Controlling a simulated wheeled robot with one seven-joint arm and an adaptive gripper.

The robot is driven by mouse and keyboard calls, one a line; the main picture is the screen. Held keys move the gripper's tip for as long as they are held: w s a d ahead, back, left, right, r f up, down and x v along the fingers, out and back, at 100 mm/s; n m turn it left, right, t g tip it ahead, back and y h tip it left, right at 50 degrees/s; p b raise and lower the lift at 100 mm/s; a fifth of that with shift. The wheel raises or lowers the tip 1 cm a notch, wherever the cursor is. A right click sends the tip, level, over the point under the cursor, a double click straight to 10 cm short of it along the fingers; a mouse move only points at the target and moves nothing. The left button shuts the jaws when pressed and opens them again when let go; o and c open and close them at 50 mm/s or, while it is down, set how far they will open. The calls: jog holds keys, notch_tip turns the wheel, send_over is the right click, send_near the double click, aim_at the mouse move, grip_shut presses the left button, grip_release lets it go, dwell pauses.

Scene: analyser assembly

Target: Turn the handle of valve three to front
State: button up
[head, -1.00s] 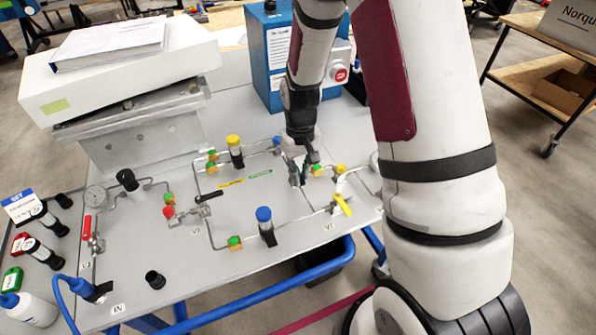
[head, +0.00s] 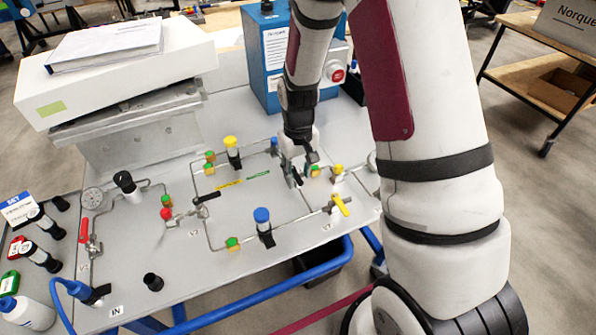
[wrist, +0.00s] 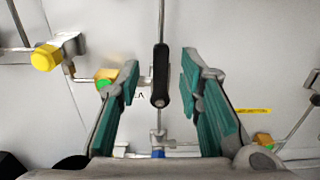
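A valve with a black lever handle (wrist: 160,75) sits between my gripper's fingers in the wrist view; its lever lies along the picture's vertical. My gripper (wrist: 160,95) is open, with teal pads on either side of the lever and a gap on both sides. In the head view my gripper (head: 293,174) points down over the right part of the grey panel (head: 165,275) and hides this valve. A label beside the lever is partly covered, so its number is unreadable. Other lever handles are black (head: 207,197), yellow (head: 341,205) and red (head: 83,229).
Close to my gripper stand a yellow-capped fitting (head: 338,170) and green-yellow fittings (head: 314,170). Thin metal tubes cross the panel. A blue-capped post (head: 262,217) and yellow-capped post (head: 231,143) stand nearby. A blue box (head: 268,60) stands behind.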

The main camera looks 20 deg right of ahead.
aim_at(298, 178)
notch_tip(298, 178, up, 12)
dwell(0.5)
jog(key=shift+r, duration=0.1)
jog(key=s+a+r+t, duration=0.2)
jog(key=s+r, duration=0.6)
jog(key=r, duration=0.4)
jog(key=s+a+r+t, duration=0.1)
jog(key=s+r+t, duration=0.2)
jog(key=s, duration=1.1)
notch_tip(298, 178, up, 3)
jog(key=shift+a+f, duration=0.15)
